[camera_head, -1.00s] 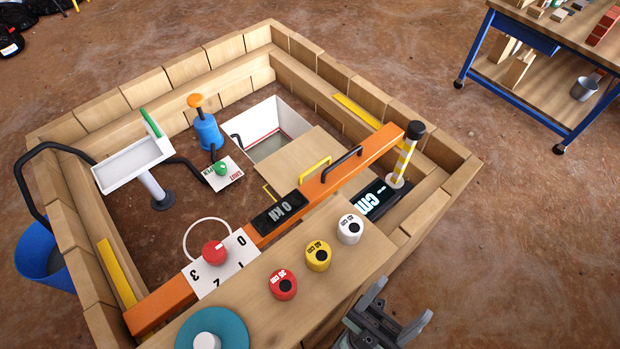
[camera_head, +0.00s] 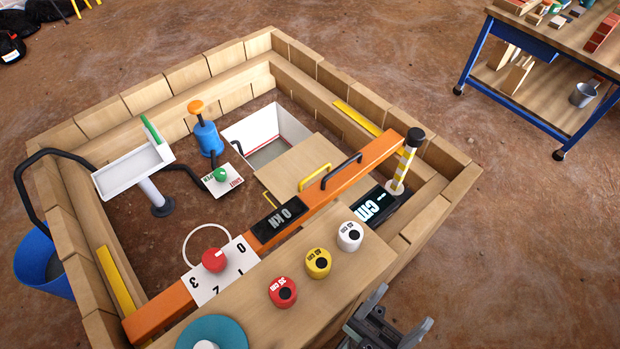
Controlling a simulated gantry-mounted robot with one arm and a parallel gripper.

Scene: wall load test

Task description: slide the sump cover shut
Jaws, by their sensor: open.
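The sump (camera_head: 264,135) is a white-lined square pit in the floor inside the timber frame, partly uncovered at its far left side. Its flat wooden cover (camera_head: 292,162) lies over the nearer right part. A yellow handle (camera_head: 315,176) stands on the cover, close to the orange beam, which hides part of the cover's near side. My gripper (camera_head: 402,310) is at the bottom edge, outside the frame, open and empty, well apart from the cover.
An orange beam (camera_head: 345,172) with a black handle (camera_head: 341,170) crosses between my gripper and the cover. Red, yellow and white cylinders (camera_head: 318,263) stand on the near plank. A striped post (camera_head: 403,165) stands right of the cover, a blue pump (camera_head: 207,138) left of the sump.

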